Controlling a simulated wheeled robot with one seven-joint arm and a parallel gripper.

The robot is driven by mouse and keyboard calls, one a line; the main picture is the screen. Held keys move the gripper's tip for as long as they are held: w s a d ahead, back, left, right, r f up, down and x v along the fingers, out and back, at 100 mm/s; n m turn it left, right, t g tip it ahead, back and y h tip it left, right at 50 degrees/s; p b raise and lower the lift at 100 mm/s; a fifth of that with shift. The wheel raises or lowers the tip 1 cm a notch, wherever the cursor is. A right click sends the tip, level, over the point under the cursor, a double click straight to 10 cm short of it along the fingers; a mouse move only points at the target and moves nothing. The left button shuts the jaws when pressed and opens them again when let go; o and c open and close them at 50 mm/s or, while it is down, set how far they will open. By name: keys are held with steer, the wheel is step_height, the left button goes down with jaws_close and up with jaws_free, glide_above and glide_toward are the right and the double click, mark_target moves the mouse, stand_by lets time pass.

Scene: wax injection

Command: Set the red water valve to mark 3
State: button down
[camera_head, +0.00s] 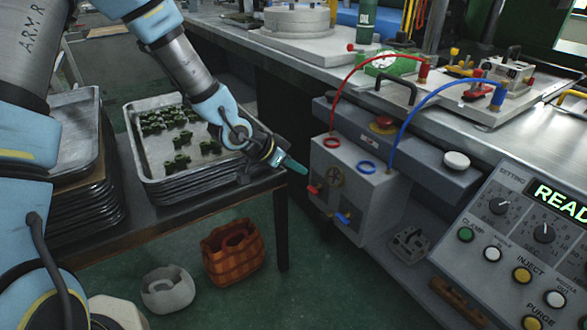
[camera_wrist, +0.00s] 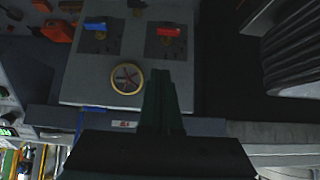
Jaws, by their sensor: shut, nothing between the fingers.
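The red valve lever (camera_head: 314,190) sticks out low on the left of the front of a grey box (camera_head: 352,190). In the wrist view the red lever (camera_wrist: 168,31) lies crosswise above a dark square plate, beyond my fingertips. Any numbered marks are too small to read. My gripper (camera_head: 300,168) is left of the box in the head view, apart from the lever. In the wrist view my gripper's green fingers (camera_wrist: 160,78) are together and empty, beside the round spoked handwheel (camera_wrist: 126,78).
A blue lever (camera_head: 343,217) sits beside the red one. Red and blue hoses (camera_head: 441,88) arch above the box. A control panel (camera_head: 510,245) stands at right, and stacked trays (camera_head: 190,190) lie on a table at left. A brown basket (camera_head: 232,253) stands on the floor.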

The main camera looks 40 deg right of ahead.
mark_target(310, 186)
steer(key=shift+s+d+f, duration=0.1)
steer(key=shift+d+f, duration=0.6)
steer(key=shift+f, duration=0.65)
steer(key=shift+w+d+f, duration=0.1)
steer(key=shift+d+f, duration=0.55)
steer(key=shift+f, duration=0.75)
steer(key=shift+s+d+f, duration=0.1)
steer(key=shift+d+f, duration=0.6)
steer(key=shift+f, duration=0.65)
